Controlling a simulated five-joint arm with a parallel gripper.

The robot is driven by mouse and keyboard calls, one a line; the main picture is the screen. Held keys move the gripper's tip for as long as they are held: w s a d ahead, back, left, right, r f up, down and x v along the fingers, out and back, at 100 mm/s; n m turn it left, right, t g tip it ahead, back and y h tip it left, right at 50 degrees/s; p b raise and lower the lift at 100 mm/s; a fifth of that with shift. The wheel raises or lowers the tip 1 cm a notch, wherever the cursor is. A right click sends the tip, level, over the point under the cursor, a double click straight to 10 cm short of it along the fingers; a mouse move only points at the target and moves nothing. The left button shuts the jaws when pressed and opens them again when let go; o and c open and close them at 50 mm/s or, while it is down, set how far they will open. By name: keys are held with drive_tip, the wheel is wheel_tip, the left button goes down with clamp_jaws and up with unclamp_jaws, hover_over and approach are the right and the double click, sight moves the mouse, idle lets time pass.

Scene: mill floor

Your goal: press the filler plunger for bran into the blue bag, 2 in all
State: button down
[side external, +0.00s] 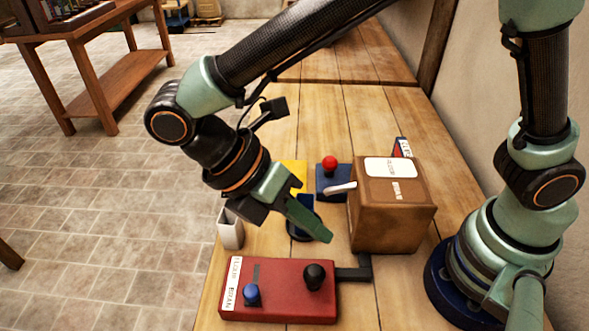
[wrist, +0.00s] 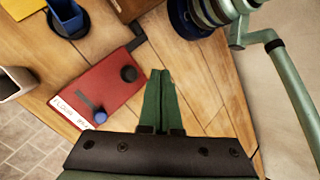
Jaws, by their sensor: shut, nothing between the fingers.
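The red filler box (side external: 275,307) lies at the table's front, with a white strip reading FLOUR and BRAN. Its blue selector knob (side external: 251,293) stands beside the word BRAN. A black round knob (side external: 315,276), seemingly the plunger, stands at the box's other end; the knob also shows in the wrist view (wrist: 128,73). The blue bag (wrist: 66,15) appears as an open-topped blue form on a dark base, partly hidden behind my gripper in the side view. My gripper (side external: 328,239) is shut and empty, above the table; in the wrist view its fingers (wrist: 160,73) are right of the black knob, apart from it.
A brown box (side external: 385,225) with a white lever stands just right of my gripper. A blue box with a red knob (side external: 330,163) and a yellow item (side external: 294,174) stand farther back. A white container (side external: 230,233) stands at the table's left edge.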

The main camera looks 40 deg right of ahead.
approach(320, 271)
drive_tip(key=shift+s+d+f, duration=1.55)
drive_tip(key=shift+d+f, duration=0.1)
drive_tip(key=shift+f, duration=0.15)
drive_tip(key=shift+f, duration=0.15)
idle(0.6)
drive_tip(key=shift+w+f, duration=0.1)
drive_tip(key=shift+f, duration=0.1)
drive_tip(key=shift+f, duration=0.95)
idle(1.1)
drive_tip(key=shift+r, duration=1.35)
drive_tip(key=shift+r, duration=0.1)
drive_tip(key=shift+r, duration=2.45)
